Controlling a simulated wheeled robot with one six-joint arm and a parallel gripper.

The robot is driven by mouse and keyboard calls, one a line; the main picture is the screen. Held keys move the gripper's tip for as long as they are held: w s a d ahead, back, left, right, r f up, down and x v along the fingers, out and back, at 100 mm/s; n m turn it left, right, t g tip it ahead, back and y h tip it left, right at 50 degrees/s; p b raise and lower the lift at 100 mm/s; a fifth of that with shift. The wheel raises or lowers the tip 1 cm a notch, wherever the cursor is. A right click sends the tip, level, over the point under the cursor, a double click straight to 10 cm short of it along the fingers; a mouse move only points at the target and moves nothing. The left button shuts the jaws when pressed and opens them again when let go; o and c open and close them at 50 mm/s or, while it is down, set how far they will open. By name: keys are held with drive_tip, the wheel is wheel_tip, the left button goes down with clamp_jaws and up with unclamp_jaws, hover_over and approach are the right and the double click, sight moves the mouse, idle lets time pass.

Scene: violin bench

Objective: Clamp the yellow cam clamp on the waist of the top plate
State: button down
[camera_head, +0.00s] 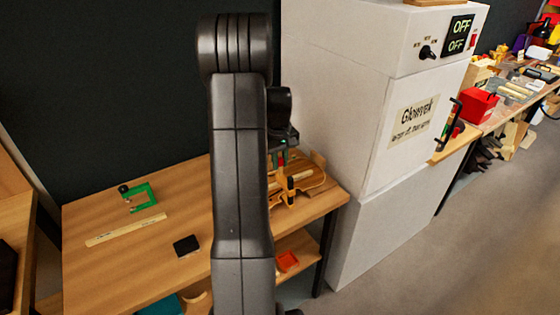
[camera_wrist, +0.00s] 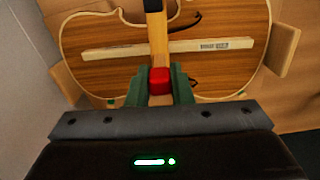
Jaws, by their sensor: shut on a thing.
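My gripper (camera_wrist: 160,88) has green fingers and is shut on a red block at the near end of a tan-yellow bar, which I take for the yellow cam clamp (camera_wrist: 158,40). The bar runs away over the waist of the brown, pale-edged top plate (camera_wrist: 95,70). Whether the clamp's jaws touch the plate cannot be told. In the head view, the gripper (camera_head: 279,158) is above the right end of the bench, partly behind my arm. The yellow-orange clamp parts (camera_head: 291,189) show below it, by the plate's holder.
A pale strip (camera_wrist: 215,45) lies across the plate, with wooden blocks (camera_wrist: 284,47) beside it. The bench (camera_head: 90,215) also holds a green C-shaped tool (camera_head: 140,197), a wooden strip (camera_head: 126,229) and a black pad (camera_head: 187,245). A white cabinet (camera_head: 330,100) stands close on the right.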

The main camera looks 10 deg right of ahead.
sight(281, 174)
drive_tip(key=t+b, duration=0.1)
drive_tip(key=b, duration=0.2)
drive_tip(key=s+f+t+b, duration=0.1)
drive_tip(key=t+b, duration=0.1)
drive_tip(key=b, duration=0.2)
drive_tip(key=s+t+y+b, duration=0.1)
drive_tip(key=t+b, duration=0.1)
drive_tip(key=b, duration=0.1)
drive_tip(key=shift+s+d+f+b, duration=0.15)
drive_tip(key=shift+s+d+b, duration=0.05)
drive_tip(key=shift+d+b, duration=0.15)
drive_tip(key=t+b, duration=0.1)
drive_tip(key=b, duration=0.3)
drive_tip(key=s+f+t+y+b, duration=0.1)
drive_tip(key=t+b, duration=0.1)
drive_tip(key=b, duration=0.3)
drive_tip(key=shift+s+d, duration=0.15)
drive_tip(key=shift+s+t+b, duration=0.1)
drive_tip(key=shift+t+b, duration=0.2)
drive_tip(key=shift+b, duration=0.7)
drive_tip(key=shift+s+r+t+b, duration=0.1)
drive_tip(key=shift+r+t+b, duration=0.15)
drive_tip(key=shift+b, duration=0.5)
drive_tip(key=c, duration=1.3)
unclamp_jaws()
